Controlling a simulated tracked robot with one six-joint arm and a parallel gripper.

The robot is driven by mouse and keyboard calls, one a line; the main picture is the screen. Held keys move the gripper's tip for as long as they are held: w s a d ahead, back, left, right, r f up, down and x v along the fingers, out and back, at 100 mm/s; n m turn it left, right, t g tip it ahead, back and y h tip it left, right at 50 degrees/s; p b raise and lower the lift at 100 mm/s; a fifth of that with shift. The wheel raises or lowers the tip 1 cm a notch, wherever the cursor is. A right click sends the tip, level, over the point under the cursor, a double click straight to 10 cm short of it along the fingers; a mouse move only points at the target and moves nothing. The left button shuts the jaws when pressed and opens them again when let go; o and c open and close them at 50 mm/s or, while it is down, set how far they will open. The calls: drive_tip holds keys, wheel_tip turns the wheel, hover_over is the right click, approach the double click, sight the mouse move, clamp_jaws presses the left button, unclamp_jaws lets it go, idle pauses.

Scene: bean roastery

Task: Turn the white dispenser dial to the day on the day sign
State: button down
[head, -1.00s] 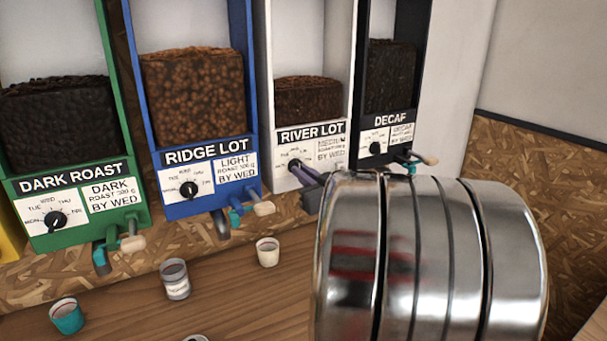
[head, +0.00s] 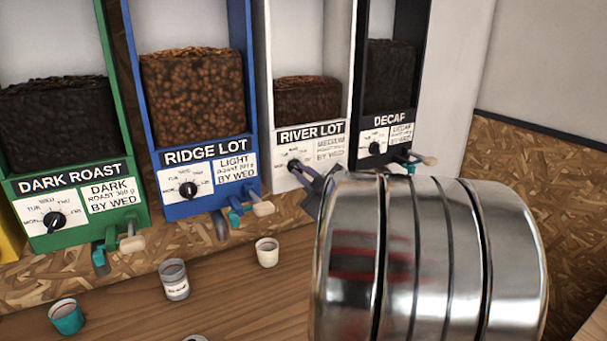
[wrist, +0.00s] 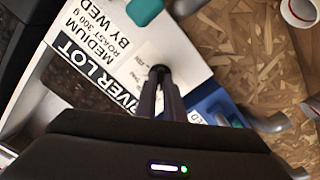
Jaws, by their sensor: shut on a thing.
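The white dispenser (head: 308,180) is labelled RIVER LOT and stands between the blue and black ones. Its card (head: 331,149) reads MEDIUM, ROAST 300 g, BY WED; the wrist view shows the card (wrist: 103,35) too. Its small dark dial (head: 293,164) sits left of the card on a white day scale. My gripper (wrist: 160,78) is shut on the dial, with both dark fingers at the knob. The fingers hide much of the knob and part of the scale, so I cannot tell which day it points to. I see no separate day sign.
The blue RIDGE LOT dispenser (head: 184,209) is close on the left, the black DECAF one (head: 371,163) on the right. The green DARK ROAST dispenser (head: 70,238) is further left. Cups (head: 174,280) stand on the wooden counter (head: 235,305) below.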

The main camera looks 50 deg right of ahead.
drive_tip(key=shift+f, duration=0.15)
drive_tip(key=c, duration=1.9)
unclamp_jaws()
drive_tip(key=shift+o, duration=0.2)
drive_tip(key=shift+s, duration=0.15)
drive_tip(key=v, duration=1.3)
drive_tip(key=shift+s, duration=0.25)
drive_tip(key=shift+a, duration=0.15)
